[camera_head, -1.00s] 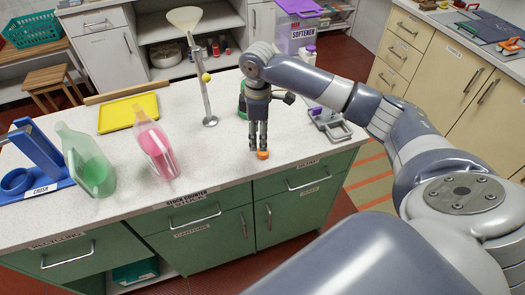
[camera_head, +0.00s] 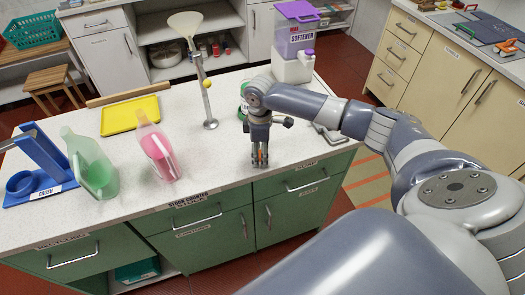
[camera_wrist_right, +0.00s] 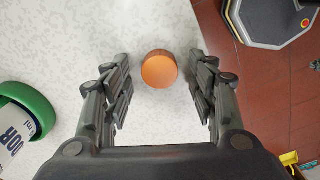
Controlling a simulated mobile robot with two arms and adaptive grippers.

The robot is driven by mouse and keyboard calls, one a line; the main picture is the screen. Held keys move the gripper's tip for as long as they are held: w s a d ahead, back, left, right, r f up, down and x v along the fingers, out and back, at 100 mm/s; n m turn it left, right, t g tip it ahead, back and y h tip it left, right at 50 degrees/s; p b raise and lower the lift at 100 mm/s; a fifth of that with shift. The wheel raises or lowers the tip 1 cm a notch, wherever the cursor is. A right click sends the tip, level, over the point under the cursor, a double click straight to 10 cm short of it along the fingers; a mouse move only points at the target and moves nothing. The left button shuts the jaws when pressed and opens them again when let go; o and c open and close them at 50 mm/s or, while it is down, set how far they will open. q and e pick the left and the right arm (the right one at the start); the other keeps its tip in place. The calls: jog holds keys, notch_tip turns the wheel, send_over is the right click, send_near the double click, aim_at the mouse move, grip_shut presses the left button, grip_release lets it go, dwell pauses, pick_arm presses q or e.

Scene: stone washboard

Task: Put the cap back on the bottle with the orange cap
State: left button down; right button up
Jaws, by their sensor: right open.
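A small round orange cap (camera_wrist_right: 160,69) lies on the speckled white counter (camera_wrist_right: 165,25) in the right wrist view. My right gripper (camera_wrist_right: 163,75) is open, with one finger on each side of the cap and a visible gap at both sides. In the head view, my right gripper (camera_head: 260,162) points down near the counter's front edge, and its fingers mostly hide the cap. A pink bottle (camera_head: 158,150) and a green bottle (camera_head: 95,165) stand left on the counter. I cannot tell which bottle the cap fits. My left gripper is not in view.
A green-rimmed container (camera_wrist_right: 25,110) stands left of my right gripper in the wrist view. A funnel stand (camera_head: 207,100), yellow tray (camera_head: 128,113) and blue crusher (camera_head: 40,165) are on the counter. A softener dispenser (camera_head: 294,45) stands at the back. Counter between pink bottle and gripper is clear.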

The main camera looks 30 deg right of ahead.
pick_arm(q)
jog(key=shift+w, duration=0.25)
pick_arm(e)
jog(key=c, duration=0.8)
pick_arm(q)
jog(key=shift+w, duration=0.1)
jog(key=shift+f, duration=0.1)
pick_arm(e)
jog(key=shift+r, duration=0.1)
